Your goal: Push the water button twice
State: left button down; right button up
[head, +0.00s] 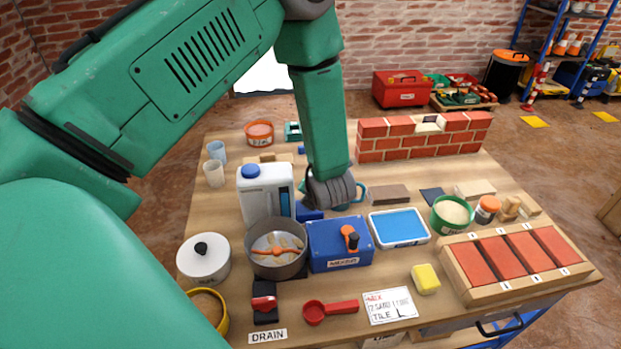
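A white water container (266,194) with a blue cap stands left of centre on the table. A blue part (307,213) shows at its right side, partly behind my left gripper; I cannot tell whether this is the water button. My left gripper (322,200) points down just right of the container, close to the blue part. I cannot tell whether it touches it, or whether its dark fingers are open or shut. My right gripper is not in view.
A grey mixing pot (276,249) and a blue mixer box (340,246) stand in front. A blue-topped tray (399,227), a green bowl (452,213) and a brick crate (515,262) lie to the right. A small brick wall (424,137) stands behind.

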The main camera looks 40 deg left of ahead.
pick_arm(q)
jog(key=shift+f, duration=0.1)
dwell(0.7)
jog(key=shift+f+b, duration=0.3)
jog(key=shift+f+b, duration=0.55)
jog(key=shift+f, duration=0.15)
dwell(0.8)
jog(key=shift+r, duration=0.1)
jog(key=shift+r+p, duration=0.85)
jog(key=shift+r, duration=0.25)
jog(key=shift+r+p, duration=1.9)
jog(key=shift+r, duration=0.6)
